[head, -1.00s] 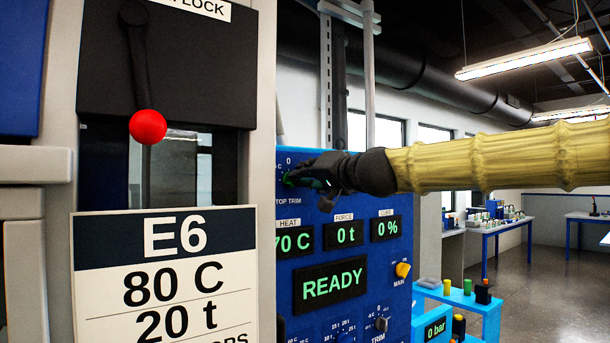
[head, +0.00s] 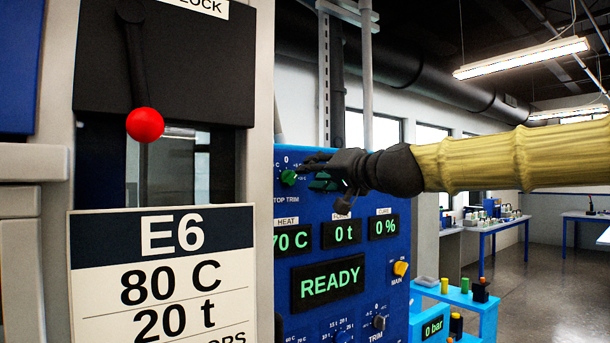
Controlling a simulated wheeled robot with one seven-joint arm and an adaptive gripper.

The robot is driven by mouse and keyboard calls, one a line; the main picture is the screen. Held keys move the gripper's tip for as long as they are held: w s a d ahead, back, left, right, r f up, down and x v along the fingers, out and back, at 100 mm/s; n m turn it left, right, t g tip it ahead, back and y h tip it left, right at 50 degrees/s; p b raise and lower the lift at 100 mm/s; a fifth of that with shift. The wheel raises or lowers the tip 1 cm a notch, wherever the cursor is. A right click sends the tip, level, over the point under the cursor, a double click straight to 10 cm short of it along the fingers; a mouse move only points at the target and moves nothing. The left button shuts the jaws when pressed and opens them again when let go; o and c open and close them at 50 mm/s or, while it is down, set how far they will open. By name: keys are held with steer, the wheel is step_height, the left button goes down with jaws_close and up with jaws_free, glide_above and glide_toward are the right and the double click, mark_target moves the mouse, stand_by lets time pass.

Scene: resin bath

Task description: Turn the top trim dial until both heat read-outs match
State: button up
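The top trim dial (head: 289,177) is a small green knob at the upper left of the blue control panel (head: 385,280), above the "TOP TRIM" label. A scale with 0 at its top surrounds it. My gripper (head: 322,178) is just right of the dial, apart from it. Its dark fingers look spread and empty, though they partly overlap each other. The heat read-out (head: 293,240) shows 70 C in green; its left edge meets the grey post. I cannot see a second live heat read-out.
A card (head: 165,250) reads E6, 80 C, 20 t. A red-knobbed lever (head: 145,124) hangs left of the panel. Force reads 0 t, cure 0 %, and a display (head: 328,283) says READY. A yellow main switch (head: 401,268) and another trim knob (head: 380,322) sit lower right.

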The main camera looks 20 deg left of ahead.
steer(key=v, duration=0.6)
steer(key=shift+s+d, duration=0.25)
steer(key=shift+a+f, duration=0.1)
steer(key=shift+f, duration=0.05)
